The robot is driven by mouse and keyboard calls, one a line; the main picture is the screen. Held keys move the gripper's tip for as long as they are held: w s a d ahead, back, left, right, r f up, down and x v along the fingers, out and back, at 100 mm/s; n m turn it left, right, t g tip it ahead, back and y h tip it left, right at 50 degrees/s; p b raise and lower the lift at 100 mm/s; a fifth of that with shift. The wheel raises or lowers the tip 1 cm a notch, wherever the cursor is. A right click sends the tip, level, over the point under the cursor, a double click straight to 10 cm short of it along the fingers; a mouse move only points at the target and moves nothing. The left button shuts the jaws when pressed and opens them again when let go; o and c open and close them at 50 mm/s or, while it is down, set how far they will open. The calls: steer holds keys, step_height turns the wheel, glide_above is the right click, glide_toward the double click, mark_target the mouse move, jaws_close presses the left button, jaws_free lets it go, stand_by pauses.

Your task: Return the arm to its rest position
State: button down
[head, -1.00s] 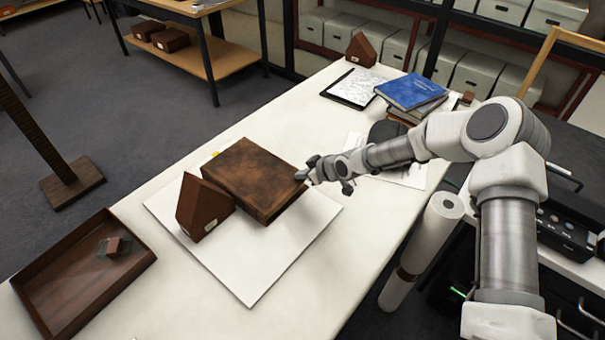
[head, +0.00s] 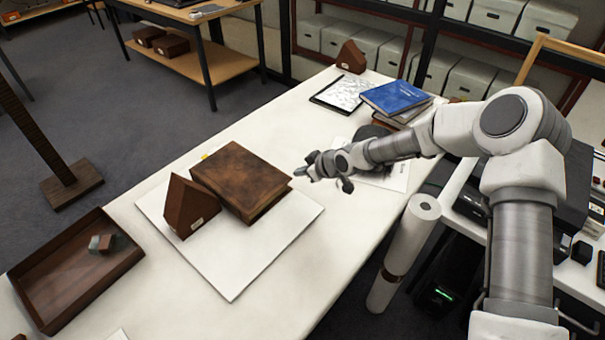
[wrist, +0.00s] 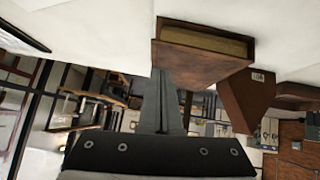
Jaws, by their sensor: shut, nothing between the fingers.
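My gripper (head: 301,171) is over the white table (head: 318,262), beside the right end of a worn brown book (head: 240,180). It is shut with nothing between its fingers. In the wrist view my gripper's fingers (wrist: 161,105) show together, with the book (wrist: 200,50) behind them. My arm reaches in from the right side of the head view. In that view a small gap shows between the fingertips and the book.
A brown wedge (head: 188,206) stands beside the book on a white board (head: 232,285). A brown tray (head: 132,255) lies front left. Stacked blue-topped books (head: 396,96), a clipboard (head: 343,91) and another wedge (head: 351,57) are farther back. A white roll (head: 405,250) stands by the table's right edge.

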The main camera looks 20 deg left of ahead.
steer(key=shift+s+d+r, duration=0.15)
steer(key=shift+d+r, duration=0.15)
steer(key=shift+r, duration=0.05)
steer(key=shift+d, duration=0.1)
steer(key=s+d+r+m+t+h, duration=0.1)
steer(key=s+d+r+m+h, duration=0.2)
steer(key=d+r, duration=0.85)
steer(key=s+d+r+m+t+h, duration=0.1)
steer(key=d+r+m+t+h, duration=0.3)
steer(key=d+r, duration=0.8)
steer(key=s+d+r+m+g+h, duration=0.2)
steer(key=s+d+r+m, duration=0.25)
steer(key=s+d, duration=0.75)
steer(key=s+d+r+m, duration=0.1)
steer(key=s+d+m, duration=0.2)
steer(key=s, duration=0.8)
steer(key=shift+s+d+m+g, duration=0.2)
steer(key=shift+d+m+g, duration=0.2)
steer(key=shift+d, duration=0.85)
